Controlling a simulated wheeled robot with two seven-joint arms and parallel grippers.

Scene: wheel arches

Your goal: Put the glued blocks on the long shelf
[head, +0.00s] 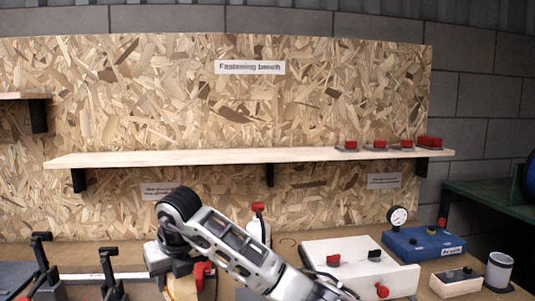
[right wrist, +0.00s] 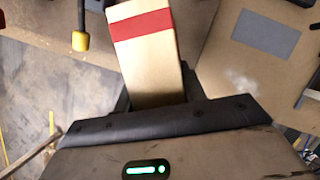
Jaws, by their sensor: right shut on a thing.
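The long shelf (head: 230,156) is a pale wooden board on black brackets across the chipboard wall. My right gripper (head: 180,272) is low over the bench, below the shelf. In the right wrist view, my right gripper (right wrist: 154,97) is shut on a pale wooden block with a red band (right wrist: 146,60). Its near end is hidden by the gripper. A tan block face (head: 183,288) shows under the gripper in the head view, partly cut off. I cannot tell whether the block touches the bench. My left gripper is not in view.
Several small red-topped pieces (head: 379,144) stand at the shelf's right end; its left and middle are bare. A white-and-red bottle (head: 258,226), white box (head: 355,262) and blue gauge box (head: 425,242) stand on the bench. Black toggle clamps (head: 44,264) are at left.

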